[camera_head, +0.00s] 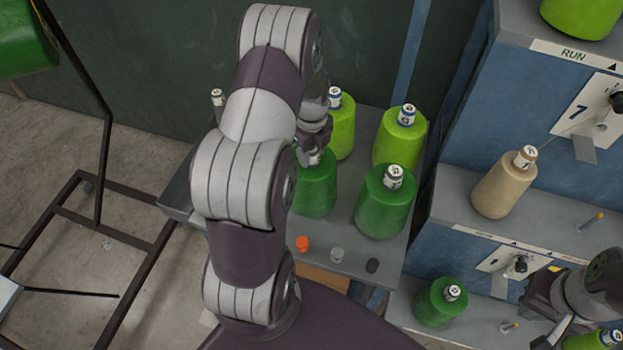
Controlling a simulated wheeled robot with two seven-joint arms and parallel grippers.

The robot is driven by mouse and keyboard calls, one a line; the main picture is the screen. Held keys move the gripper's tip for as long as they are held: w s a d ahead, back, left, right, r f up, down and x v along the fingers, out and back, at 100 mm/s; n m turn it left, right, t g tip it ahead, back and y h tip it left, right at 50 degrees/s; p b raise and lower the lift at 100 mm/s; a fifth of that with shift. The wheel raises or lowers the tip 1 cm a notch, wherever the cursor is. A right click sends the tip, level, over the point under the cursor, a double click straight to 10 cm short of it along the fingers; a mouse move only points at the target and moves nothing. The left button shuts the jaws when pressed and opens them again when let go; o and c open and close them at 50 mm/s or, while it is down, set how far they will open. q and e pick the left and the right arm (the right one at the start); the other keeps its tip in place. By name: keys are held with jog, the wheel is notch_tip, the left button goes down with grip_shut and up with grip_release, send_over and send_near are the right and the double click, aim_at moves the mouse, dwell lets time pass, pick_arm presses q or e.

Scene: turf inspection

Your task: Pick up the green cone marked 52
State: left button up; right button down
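Several green cones stand on a grey table on the left. Two are dark green, a front left one (316,192) and a front right one (385,210); two are lighter, a back left one (342,135) and a back right one (398,142). Their top labels are too small to read, so I cannot tell which is marked 52. My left gripper (314,150) is at the top of the front left dark green cone, partly hidden by my arm; whether it grips is unclear. My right gripper (548,305) is at the lower right, apart from the table's cones; its fingers are unclear.
A stepped blue rack on the right holds a tan cone (500,190), a light green cone (580,15) and a dark green cone (438,305). A black frame (104,160) stands left.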

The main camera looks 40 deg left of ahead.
pick_arm(q)
grip_shut()
jog(key=shift+w+a+r, duration=0.1)
